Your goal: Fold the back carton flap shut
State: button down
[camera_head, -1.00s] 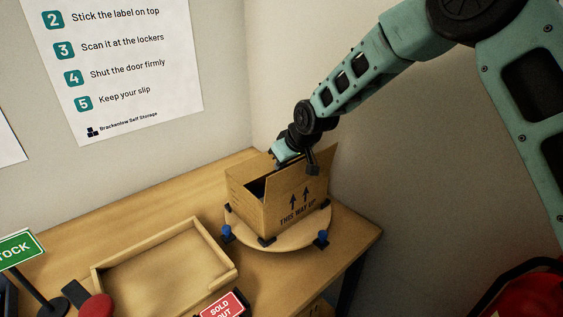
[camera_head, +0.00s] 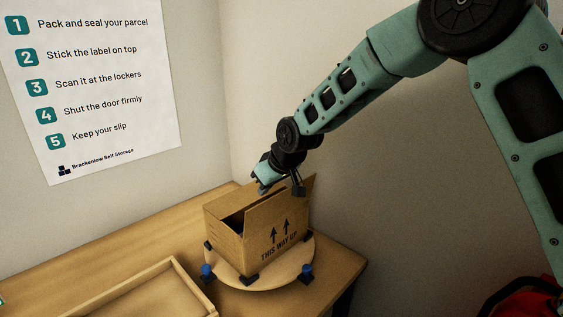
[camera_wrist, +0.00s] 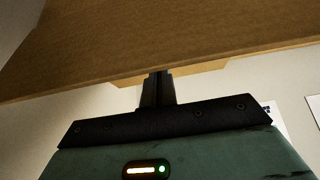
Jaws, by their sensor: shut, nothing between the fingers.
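The brown carton (camera_head: 272,240), marked THIS WAY UP with two arrows, stands upright on a round wooden turntable (camera_head: 262,281). Its top is at least partly open, with a dark gap at the left. A raised cardboard edge shows at the upper right; the back flap cannot be told apart clearly. My gripper (camera_head: 263,190) is over the carton's top at the back, pointing down, its fingertips partly hidden. In the wrist view my gripper (camera_wrist: 157,80) has its fingers together, with nothing between them. A broad cardboard panel (camera_wrist: 160,40) fills the top there, close to the fingertips; contact cannot be told.
Blue-knobbed clamps (camera_head: 306,272) and dark corner stops surround the carton on the turntable. A shallow wooden tray (camera_head: 150,290) lies at the front left of the bench (camera_head: 120,258). Walls with a poster (camera_head: 95,95) stand behind. A red object (camera_head: 525,300) is at lower right.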

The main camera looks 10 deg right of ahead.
jog(key=v, duration=1.3)
jog(key=s+a+f+g, duration=0.1)
jog(key=s+a, duration=0.1)
jog(key=s, duration=0.6)
jog(key=s+a+f+g, duration=0.2)
jog(key=s, duration=0.6)
jog(key=s+d+f+g+h, duration=0.1)
jog(key=s+d+f, duration=0.1)
jog(key=s, duration=0.7)
jog(key=s+d+f+g+h, duration=0.1)
jog(key=s+d+h, duration=0.1)
jog(key=s, duration=0.8)
jog(key=shift+d+f+n+p, duration=0.4)
jog(key=shift+d, duration=0.25)
jog(key=shift+s, duration=0.1)
